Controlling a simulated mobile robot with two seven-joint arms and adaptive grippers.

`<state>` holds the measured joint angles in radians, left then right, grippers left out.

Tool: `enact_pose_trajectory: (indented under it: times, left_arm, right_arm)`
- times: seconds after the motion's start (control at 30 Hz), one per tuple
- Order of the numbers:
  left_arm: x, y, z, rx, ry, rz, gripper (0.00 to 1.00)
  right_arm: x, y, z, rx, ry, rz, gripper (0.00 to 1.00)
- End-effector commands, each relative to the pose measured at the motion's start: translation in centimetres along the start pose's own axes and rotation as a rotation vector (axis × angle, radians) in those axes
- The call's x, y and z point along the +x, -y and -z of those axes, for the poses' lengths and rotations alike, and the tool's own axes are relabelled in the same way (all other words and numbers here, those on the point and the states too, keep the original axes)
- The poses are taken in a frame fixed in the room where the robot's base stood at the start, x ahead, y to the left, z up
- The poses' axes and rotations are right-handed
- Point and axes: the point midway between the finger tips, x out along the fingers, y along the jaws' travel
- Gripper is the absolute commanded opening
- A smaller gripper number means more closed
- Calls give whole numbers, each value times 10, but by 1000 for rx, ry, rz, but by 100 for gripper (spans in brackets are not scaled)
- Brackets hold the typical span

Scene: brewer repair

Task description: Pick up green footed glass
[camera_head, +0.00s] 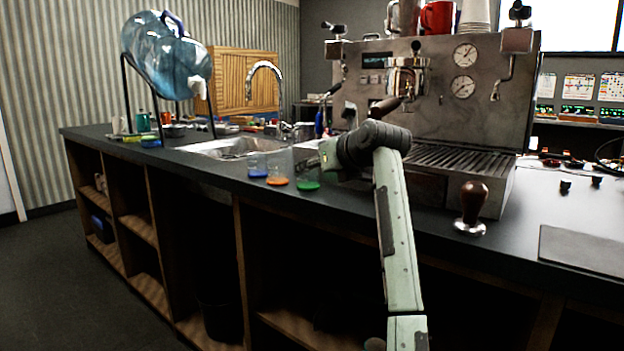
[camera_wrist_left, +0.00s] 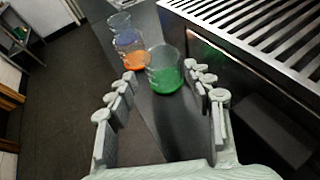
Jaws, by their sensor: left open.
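The green footed glass (camera_head: 308,185) is a clear glass with a green bottom. It stands upright near the front edge of the dark counter, at the right end of a short row of glasses. In the left wrist view the green footed glass (camera_wrist_left: 166,80) is just ahead of the fingertips, roughly between them but closer to the right finger. My left gripper (camera_wrist_left: 162,78) is open and empty. In the head view my left gripper (camera_head: 318,160) is beside the glass and partly hidden by its own wrist. My right gripper is in neither view.
An orange-bottomed glass (camera_head: 277,181) and a blue-bottomed glass (camera_head: 257,173) stand close to the left of the green one. The espresso machine (camera_head: 475,110) with its drip grate stands to the right. A sink (camera_head: 228,147) is further left. A tamper (camera_head: 472,205) stands at the front right.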

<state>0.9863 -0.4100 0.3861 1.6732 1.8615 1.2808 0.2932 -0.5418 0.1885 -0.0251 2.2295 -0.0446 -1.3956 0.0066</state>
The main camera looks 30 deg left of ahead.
Motion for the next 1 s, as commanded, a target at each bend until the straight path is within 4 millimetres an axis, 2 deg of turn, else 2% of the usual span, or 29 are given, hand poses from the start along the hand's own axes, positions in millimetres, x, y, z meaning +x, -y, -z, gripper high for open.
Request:
enact_pose_trajectory:
  times: [0.4, 0.67, 1.0]
  left_arm:
    - [54, 3, -1, 2, 1, -1, 52]
    - [57, 4, 0, 1, 0, 1, 52]
    - [57, 4, 0, 1, 0, 0, 12]
  right_arm:
    - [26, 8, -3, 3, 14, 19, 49]
    - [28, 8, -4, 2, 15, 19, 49]
    - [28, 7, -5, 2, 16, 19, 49]
